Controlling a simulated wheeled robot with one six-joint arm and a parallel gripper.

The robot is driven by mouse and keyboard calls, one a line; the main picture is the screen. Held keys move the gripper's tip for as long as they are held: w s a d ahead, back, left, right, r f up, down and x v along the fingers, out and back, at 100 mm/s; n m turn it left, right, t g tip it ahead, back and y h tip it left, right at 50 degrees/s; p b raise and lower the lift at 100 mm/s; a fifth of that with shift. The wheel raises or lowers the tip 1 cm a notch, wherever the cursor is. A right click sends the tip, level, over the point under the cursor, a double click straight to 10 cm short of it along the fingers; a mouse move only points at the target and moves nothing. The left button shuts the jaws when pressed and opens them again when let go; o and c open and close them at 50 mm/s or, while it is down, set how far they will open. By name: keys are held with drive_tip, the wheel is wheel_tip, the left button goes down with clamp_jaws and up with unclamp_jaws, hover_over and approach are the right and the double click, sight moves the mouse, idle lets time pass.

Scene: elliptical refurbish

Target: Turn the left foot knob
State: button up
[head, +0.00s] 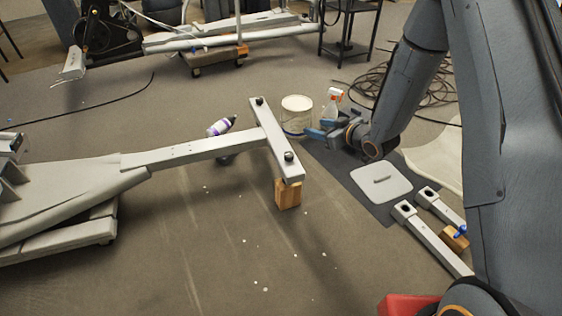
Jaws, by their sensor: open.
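A light grey elliptical frame (190,151) comes in from the left and ends in a crossbar (274,135). One black foot knob (259,100) sits at the crossbar's far end. Another black foot knob (289,156) sits at its near end. I cannot tell which of them is the left one. My gripper (321,130) has blue fingertips and points left, to the right of the crossbar and apart from both knobs. It is open, with nothing seen between its fingers.
A wooden block (288,193) is under the crossbar's near end. A white bucket (296,114) and spray bottle (332,104) stand behind my gripper. A dark mat (345,183) holds a grey cover (381,182). Front floor is mostly clear.

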sight(285, 153)
drive_tip(key=a+f+y+b, duration=0.2)
drive_tip(key=f+b, duration=0.1)
drive_tip(key=f, duration=0.1)
drive_tip(key=s+a+f+n+y+b, duration=0.1)
drive_tip(key=a+f+y+b, duration=0.1)
drive_tip(key=f, duration=0.2)
drive_tip(key=a+f+n+y+b, duration=0.1)
drive_tip(key=a+f+y+b, duration=0.1)
drive_tip(key=f, duration=0.3)
drive_tip(key=shift+s+f+b, duration=0.1)
drive_tip(key=shift+s+b, duration=0.05)
drive_tip(key=shift+b, duration=0.7)
drive_tip(key=shift+s+a+f+n+g+y+b, duration=0.2)
drive_tip(key=shift+s+f+n+g+y+b, duration=0.1)
drive_tip(key=shift+f+g, duration=0.15)
drive_tip(key=shift+a+f, duration=0.1)
drive_tip(key=shift+a, duration=0.15)
drive_tip(key=b+x, duration=0.3)
drive_tip(key=x, duration=0.3)
drive_tip(key=shift+w+a, duration=0.2)
drive_tip(key=shift+w, duration=0.2)
drive_tip(key=shift+w+a+r, duration=0.15)
drive_tip(key=shift+a+r, duration=0.15)
drive_tip(key=shift+a, duration=0.05)
drive_tip(key=shift+c, duration=0.5)
drive_tip(key=shift+t, duration=0.25)
drive_tip(key=c, duration=1)
